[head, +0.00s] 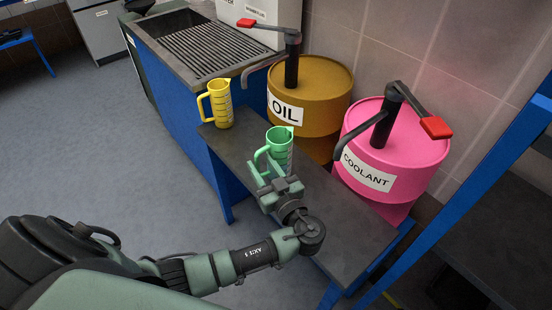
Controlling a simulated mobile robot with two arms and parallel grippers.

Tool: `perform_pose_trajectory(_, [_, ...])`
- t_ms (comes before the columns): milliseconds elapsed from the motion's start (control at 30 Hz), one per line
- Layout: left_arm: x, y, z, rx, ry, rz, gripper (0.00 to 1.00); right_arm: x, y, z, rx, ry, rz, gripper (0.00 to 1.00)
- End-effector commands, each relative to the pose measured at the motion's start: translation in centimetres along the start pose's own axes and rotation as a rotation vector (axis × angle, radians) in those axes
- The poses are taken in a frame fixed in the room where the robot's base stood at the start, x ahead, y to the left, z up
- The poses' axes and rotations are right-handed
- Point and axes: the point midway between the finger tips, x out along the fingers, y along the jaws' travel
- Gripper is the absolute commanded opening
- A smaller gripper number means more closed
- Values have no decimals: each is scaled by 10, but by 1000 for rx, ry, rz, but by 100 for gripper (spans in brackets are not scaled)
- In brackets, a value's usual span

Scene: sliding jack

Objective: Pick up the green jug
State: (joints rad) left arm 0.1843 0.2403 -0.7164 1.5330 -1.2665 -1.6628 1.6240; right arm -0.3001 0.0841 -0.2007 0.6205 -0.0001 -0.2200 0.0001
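The green jug (281,141) stands upright on the dark bench (345,217), with its handle on the left side. My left gripper (266,172) is at the near side of the jug, by the lower part of the handle, and overlaps the jug's lower part in the picture. I cannot tell whether its fingers touch or close on the handle. The jug's base is hidden behind the gripper. My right gripper is out of view.
A yellow jug (221,108) stands farther along the bench. A brown oil drum (312,90) and a pink coolant drum (408,150), both with hand pumps, stand behind the bench. A blue frame post (470,190) rises at right. Open floor (100,150) lies left.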

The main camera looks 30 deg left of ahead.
Motion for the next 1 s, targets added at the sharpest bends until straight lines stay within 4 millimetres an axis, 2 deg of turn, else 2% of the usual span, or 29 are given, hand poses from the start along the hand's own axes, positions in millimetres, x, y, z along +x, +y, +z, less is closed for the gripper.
perform_pose_trajectory(200, [32, -8, -2, 5, 3, -2, 38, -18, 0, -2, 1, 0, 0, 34])
perform_pose_trajectory(300, [44, -7, 1, 3, 1, 1, 38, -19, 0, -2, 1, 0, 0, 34])
perform_pose_trajectory(600, [50, -7, 4, 2, -3, 1, 38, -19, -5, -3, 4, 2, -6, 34])
perform_pose_trajectory(633, [50, -7, 4, 2, -3, 1, 35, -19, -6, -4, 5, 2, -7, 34])
perform_pose_trajectory(767, [50, -7, 4, 2, -3, 1, 0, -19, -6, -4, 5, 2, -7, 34])
perform_pose_trajectory(1000, [50, -7, 4, 2, -3, 1, 0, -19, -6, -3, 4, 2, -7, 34])
